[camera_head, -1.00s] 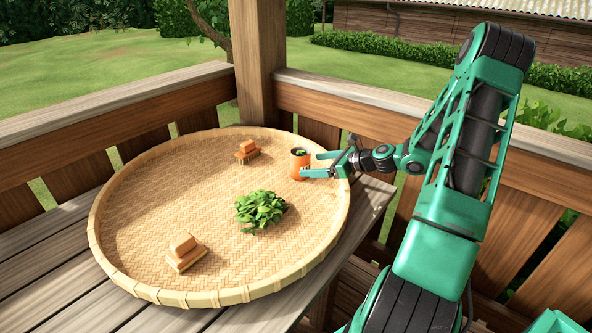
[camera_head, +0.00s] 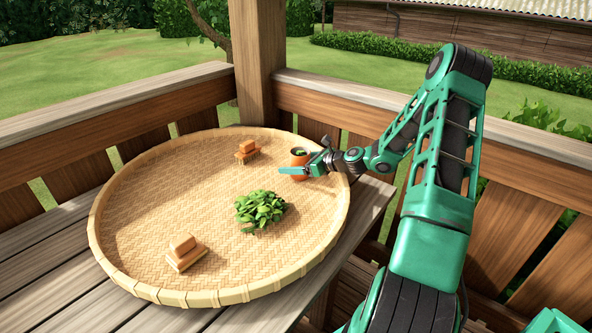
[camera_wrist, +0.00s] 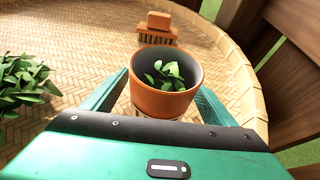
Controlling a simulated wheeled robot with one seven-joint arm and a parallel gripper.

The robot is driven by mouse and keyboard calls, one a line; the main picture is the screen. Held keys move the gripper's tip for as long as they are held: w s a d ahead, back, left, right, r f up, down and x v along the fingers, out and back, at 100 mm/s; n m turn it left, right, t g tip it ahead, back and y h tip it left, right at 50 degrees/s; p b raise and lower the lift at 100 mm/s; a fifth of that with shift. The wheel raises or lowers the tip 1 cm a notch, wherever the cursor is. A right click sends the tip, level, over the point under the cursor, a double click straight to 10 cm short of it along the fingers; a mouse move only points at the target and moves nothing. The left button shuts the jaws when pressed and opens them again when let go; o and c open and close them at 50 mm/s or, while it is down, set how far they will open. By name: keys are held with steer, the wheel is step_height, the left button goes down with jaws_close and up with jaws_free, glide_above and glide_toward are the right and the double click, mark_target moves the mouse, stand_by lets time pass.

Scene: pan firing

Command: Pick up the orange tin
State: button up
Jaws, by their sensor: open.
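The orange tin (camera_head: 299,158) stands upright near the right rim of the round woven tray (camera_head: 150,225). In the wrist view the tin (camera_wrist: 166,101) shows a dark inside with green leaves in it. My gripper (camera_head: 302,168) is open, with one green finger on each side of the tin. In the wrist view my gripper (camera_wrist: 160,103) has its fingers left and right of the tin, and the palm hides the tin's lower near part. I cannot tell whether the fingers touch it.
A pile of green leaves (camera_head: 261,209) lies on the tray left of my gripper. A wooden railing (camera_head: 430,125) runs behind the tray.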

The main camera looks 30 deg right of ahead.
steer(key=shift+x, duration=0.8)
steer(key=c, duration=1.2)
steer(key=shift+r, duration=0.15)
